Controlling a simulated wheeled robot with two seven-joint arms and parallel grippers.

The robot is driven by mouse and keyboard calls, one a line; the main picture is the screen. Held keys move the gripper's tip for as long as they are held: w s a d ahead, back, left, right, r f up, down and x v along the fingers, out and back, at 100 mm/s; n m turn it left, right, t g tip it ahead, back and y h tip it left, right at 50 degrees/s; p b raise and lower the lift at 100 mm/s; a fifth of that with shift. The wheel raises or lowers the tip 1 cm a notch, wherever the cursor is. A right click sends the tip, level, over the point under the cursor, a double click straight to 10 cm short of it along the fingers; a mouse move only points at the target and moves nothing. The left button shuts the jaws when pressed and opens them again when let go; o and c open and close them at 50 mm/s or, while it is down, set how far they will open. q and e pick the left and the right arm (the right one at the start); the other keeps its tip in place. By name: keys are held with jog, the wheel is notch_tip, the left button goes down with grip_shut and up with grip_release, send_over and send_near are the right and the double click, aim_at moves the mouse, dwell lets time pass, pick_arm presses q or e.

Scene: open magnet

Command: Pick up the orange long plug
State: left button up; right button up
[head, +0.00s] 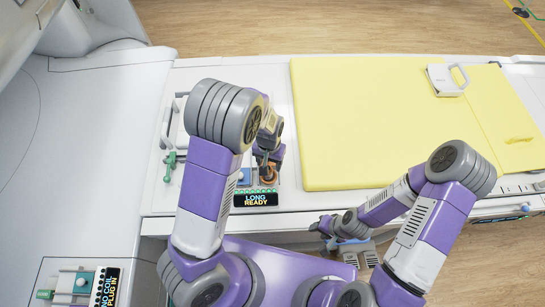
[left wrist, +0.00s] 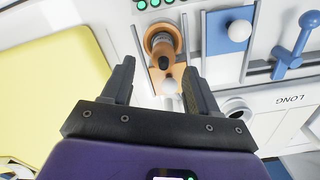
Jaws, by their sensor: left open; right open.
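The orange long plug (left wrist: 163,42) shows in the left wrist view as an orange ring and body with a dark middle, on the white panel. It also shows in the head view (head: 268,174), partly covered by my left gripper. My left gripper (head: 269,152) is over it. In the left wrist view the open fingers (left wrist: 158,67) stand on either side of the plug's near part, with nothing gripped; I cannot tell whether they touch it. My right gripper (head: 319,228) is near the front edge of the bench, away from the plug; its fingers are small in view.
A "LONG READY" display (head: 255,199) sits in front of the plug. A blue block with a white ball knob (left wrist: 238,31) and a blue lever (left wrist: 291,45) are beside it. A yellow pad (head: 370,120) covers the bench to the right, with a white handled piece (head: 447,80) on it.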

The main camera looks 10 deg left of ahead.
pick_arm(q)
jog(key=f, duration=0.4)
jog(key=s+f, duration=0.1)
jog(key=f, duration=0.1)
jog(key=shift+a+f, duration=0.2)
jog(key=shift+a, duration=0.05)
jog(key=shift+w+f, duration=0.1)
jog(key=shift+f, duration=0.15)
jog(key=shift+c, duration=0.3)
grip_shut()
